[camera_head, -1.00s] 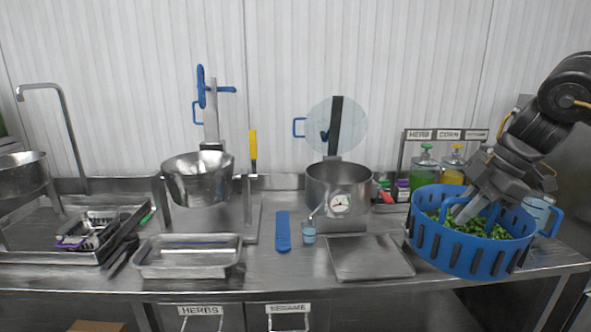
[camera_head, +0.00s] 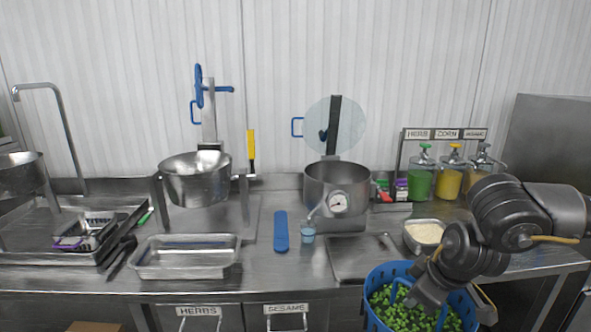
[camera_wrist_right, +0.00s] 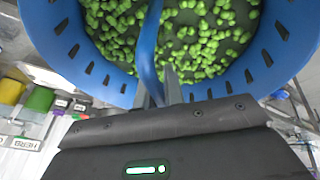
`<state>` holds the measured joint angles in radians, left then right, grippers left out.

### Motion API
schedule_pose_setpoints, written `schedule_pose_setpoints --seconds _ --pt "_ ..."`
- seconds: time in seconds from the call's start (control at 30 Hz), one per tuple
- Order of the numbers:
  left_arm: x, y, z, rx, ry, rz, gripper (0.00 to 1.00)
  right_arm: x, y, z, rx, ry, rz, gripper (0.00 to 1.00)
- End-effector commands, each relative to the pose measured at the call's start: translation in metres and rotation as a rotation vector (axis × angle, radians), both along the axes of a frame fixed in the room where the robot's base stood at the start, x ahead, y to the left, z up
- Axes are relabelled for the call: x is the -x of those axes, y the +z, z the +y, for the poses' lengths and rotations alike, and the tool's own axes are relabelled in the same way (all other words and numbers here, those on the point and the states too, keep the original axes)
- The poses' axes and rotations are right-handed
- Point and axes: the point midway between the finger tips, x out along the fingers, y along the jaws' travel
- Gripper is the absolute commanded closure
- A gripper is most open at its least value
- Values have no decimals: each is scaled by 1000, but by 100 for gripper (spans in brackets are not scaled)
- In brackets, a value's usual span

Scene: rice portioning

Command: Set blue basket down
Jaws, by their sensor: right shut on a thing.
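The blue basket (camera_head: 375,279) is round with slotted sides and holds many green pieces. It is at the lower right of the head view, in front of the counter's front edge and partly cut off by the frame. My right gripper (camera_head: 420,300) reaches down over it and is shut on its blue handle. In the right wrist view the basket (camera_wrist_right: 283,45) fills the top, and the handle (camera_wrist_right: 150,50) runs down to my right gripper (camera_wrist_right: 160,92). The underside of the basket is out of view. My left gripper is not in view.
A bowl of pale grains (camera_head: 424,234) stands on the counter left of my right arm. An empty flat tray (camera_head: 362,258) lies beside it. A pot with a dial (camera_head: 337,187) and bottles (camera_head: 420,182) stand behind. A metal pan (camera_head: 187,258) is at left.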

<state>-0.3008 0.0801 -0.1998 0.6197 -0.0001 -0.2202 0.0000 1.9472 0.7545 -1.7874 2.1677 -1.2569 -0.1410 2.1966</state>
Motion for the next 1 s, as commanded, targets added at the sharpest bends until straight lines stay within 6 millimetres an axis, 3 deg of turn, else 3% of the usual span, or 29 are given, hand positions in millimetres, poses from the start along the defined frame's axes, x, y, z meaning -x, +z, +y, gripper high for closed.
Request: schedule_pose_setpoints --seconds 0.1,0.3,0.77,0.87,1.0 --pt "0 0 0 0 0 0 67 33 -30 14 -3 70 3 100" --pt "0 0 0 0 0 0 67 64 -63 21 -3 126 2 100" --pt "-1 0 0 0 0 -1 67 70 -76 21 -2 124 -2 100" --pt "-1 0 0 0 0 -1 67 72 -88 23 -8 127 2 100" --pt "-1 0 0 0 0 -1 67 77 -121 26 -20 133 6 100"
